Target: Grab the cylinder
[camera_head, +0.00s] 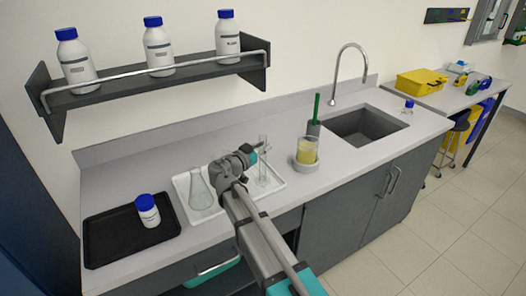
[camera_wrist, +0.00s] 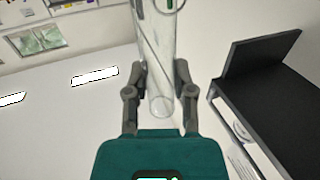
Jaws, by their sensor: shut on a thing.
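The cylinder (camera_head: 263,172) is tall, narrow and of clear glass. It stands upright at the right part of the white tray (camera_head: 279,188) on the counter. I cannot tell whether its foot touches the tray. My gripper (camera_head: 260,148) reaches it from the left and front in the head view, around its upper part. In the wrist view, the cylinder (camera_wrist: 157,45) runs between the two fingers of my gripper (camera_wrist: 160,75), which are shut on it from both sides.
A glass flask (camera_head: 199,190) stands close on the left in the same tray. Further left, a blue-capped bottle (camera_head: 148,211) stands on a black tray (camera_head: 105,245). A beaker of yellow liquid (camera_head: 307,152) stands to the right. A shelf with bottles (camera_head: 155,83) hangs above.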

